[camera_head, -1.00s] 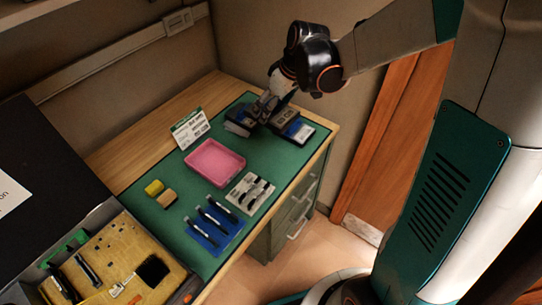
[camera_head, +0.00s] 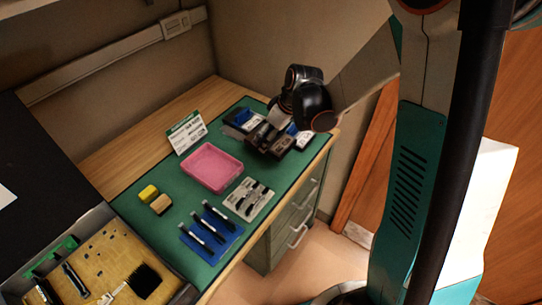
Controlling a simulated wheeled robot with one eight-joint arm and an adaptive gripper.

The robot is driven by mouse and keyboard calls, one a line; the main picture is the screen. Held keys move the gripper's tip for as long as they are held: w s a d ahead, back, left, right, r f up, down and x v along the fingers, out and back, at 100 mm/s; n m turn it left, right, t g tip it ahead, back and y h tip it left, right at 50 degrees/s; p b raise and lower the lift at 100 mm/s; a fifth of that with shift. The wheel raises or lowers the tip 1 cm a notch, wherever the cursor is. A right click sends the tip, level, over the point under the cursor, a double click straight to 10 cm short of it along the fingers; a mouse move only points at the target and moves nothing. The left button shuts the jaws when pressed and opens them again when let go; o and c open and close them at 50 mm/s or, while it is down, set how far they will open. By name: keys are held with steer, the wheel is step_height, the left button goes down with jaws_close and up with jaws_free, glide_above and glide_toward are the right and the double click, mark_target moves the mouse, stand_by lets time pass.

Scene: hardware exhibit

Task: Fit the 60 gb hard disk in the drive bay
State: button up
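Several dark drive-like blocks lie at the far right of the green mat. One with a blue label (camera_head: 241,118) is left of my gripper, and another with a blue and white label (camera_head: 301,137) is to its right. The labels are too small to read, so I cannot tell which is the 60 gb hard disk. My gripper (camera_head: 263,133) points down among these blocks and partly hides them. Its fingertips are too small and dark to show whether they hold anything. An open case with a tan floor (camera_head: 85,258) is at the lower left; I cannot make out a drive bay in it.
A pink tray (camera_head: 212,167) lies mid-mat, with a white sign (camera_head: 186,133) behind it. Yellow and tan blocks (camera_head: 155,199), pens on a blue pad (camera_head: 211,235) and tools on a pale card (camera_head: 249,200) lie nearer. Bare green mat (camera_head: 150,230) shows between case and pad.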

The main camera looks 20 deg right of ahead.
steer(key=shift+f+b, duration=1.3)
steer(key=shift+f, duration=2.7)
steer(key=shift+f, duration=0.15)
steer(key=o, duration=0.7)
